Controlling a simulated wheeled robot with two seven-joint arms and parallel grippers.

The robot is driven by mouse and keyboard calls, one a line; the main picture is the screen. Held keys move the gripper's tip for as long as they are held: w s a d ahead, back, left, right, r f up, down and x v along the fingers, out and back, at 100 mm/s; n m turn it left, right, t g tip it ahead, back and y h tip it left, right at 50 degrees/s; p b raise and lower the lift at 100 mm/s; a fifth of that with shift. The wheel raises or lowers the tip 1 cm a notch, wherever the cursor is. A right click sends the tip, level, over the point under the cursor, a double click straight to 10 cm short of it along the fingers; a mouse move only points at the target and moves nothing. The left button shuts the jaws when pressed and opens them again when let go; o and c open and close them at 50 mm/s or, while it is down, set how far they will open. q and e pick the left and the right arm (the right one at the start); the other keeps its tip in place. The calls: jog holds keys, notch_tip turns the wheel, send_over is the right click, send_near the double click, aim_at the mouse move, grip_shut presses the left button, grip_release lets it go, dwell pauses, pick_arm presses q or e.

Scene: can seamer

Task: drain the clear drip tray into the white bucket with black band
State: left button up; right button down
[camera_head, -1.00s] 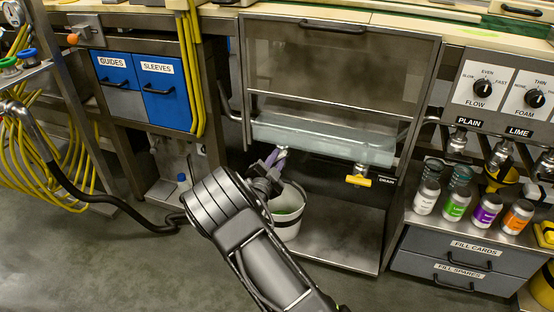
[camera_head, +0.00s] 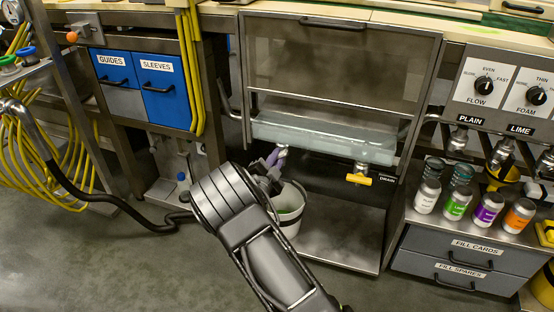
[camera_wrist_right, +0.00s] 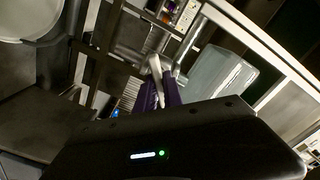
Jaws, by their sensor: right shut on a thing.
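My right gripper (camera_head: 274,160), with purple fingers, reaches up beside the bucket. It is shut on a pale fitting (camera_wrist_right: 155,68) under the tray's left end; its exact form is unclear. A yellow-handled drain valve (camera_head: 359,179) sits under the tray's right part. My left gripper is not in view.
Several bottles (camera_head: 457,204) stand on the right counter under the dispensing taps. A black hose (camera_head: 120,202) and yellow cables (camera_head: 40,160) lie at left. Blue drawers (camera_head: 163,90) are at upper left. The shelf right of the bucket (camera_head: 340,230) is clear.

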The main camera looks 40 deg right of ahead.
jog(key=m+b, duration=0.2)
jog(key=b, duration=0.1)
jog(key=m+b, duration=0.3)
jog(key=shift+d+f, duration=0.1)
jog(key=shift+f, duration=0.3)
jog(key=m+b, duration=0.2)
jog(key=b, duration=0.1)
jog(key=shift+r+m, duration=0.1)
jog(key=shift+m, duration=0.2)
jog(key=shift+r+m+b, duration=0.1)
jog(key=shift+m+b, duration=0.2)
jog(key=c, duration=1.5)
grip_release()
jog(key=shift+r, duration=0.1)
